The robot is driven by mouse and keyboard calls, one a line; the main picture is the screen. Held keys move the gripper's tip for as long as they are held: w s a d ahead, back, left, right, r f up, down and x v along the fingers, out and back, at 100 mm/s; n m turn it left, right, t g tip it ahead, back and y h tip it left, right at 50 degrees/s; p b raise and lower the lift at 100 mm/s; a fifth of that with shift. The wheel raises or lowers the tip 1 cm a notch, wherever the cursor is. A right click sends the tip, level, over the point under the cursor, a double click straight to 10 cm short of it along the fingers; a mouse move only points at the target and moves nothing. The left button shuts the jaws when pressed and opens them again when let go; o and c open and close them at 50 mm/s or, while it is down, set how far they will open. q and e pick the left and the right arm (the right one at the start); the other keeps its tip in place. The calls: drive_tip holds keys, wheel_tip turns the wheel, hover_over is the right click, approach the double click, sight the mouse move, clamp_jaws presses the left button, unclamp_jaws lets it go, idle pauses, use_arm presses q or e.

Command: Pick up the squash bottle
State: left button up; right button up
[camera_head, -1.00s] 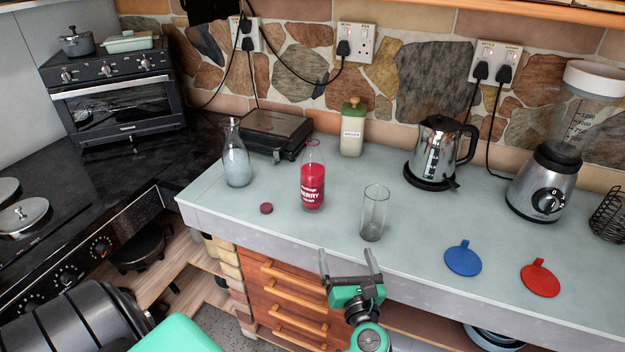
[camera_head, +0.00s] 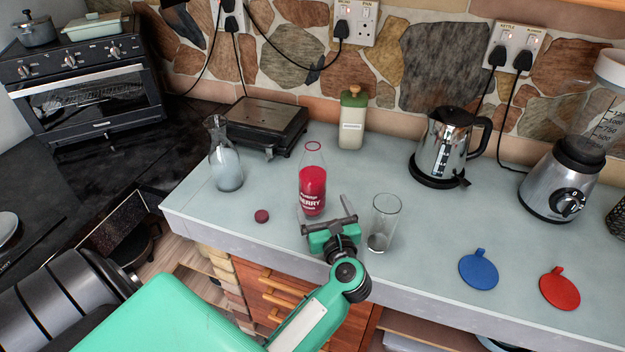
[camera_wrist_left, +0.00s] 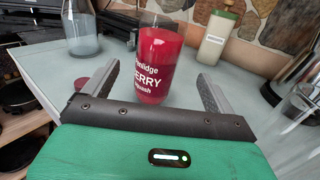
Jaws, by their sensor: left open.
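The squash bottle (camera_head: 312,182) stands upright on the pale worktop, a clear bottle with red liquid and white lettering reading "BERRY". A small dark red cap (camera_head: 262,216) lies to its left. My left gripper (camera_head: 326,211) is open, just in front of the bottle's lower part. In the left wrist view the bottle (camera_wrist_left: 156,62) stands ahead, between and beyond the two spread fingers (camera_wrist_left: 158,88), and nothing is held. The bottle's base is partly hidden by the gripper in the head view. My right gripper is not in view.
An empty glass (camera_head: 383,222) stands close to the right of my left gripper. A glass carafe (camera_head: 226,160) stands left of the bottle, a green-topped container (camera_head: 352,120) behind. A kettle (camera_head: 445,145), blender (camera_head: 560,185), blue disc (camera_head: 479,270) and red disc (camera_head: 559,289) are further right.

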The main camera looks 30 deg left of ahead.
sight(317, 193)
use_arm(q)
drive_tip(key=x, duration=0.3)
drive_tip(key=shift+a+f+p, duration=0.1)
drive_tip(key=shift+p, duration=0.2)
drive_tip(key=shift+w+a+f, duration=0.1)
drive_tip(key=shift+w+a, duration=0.3)
drive_tip(key=p+x, duration=0.2)
drive_tip(key=x, duration=0.2)
drive_tip(key=shift+a+p, duration=0.15)
drive_tip(key=shift+p, duration=0.2)
drive_tip(key=shift+w+a+f, duration=0.2)
drive_tip(key=shift+a, duration=0.05)
drive_tip(key=shift+d, duration=0.1)
drive_tip(key=shift+c, duration=0.2)
drive_tip(key=c, duration=1.5)
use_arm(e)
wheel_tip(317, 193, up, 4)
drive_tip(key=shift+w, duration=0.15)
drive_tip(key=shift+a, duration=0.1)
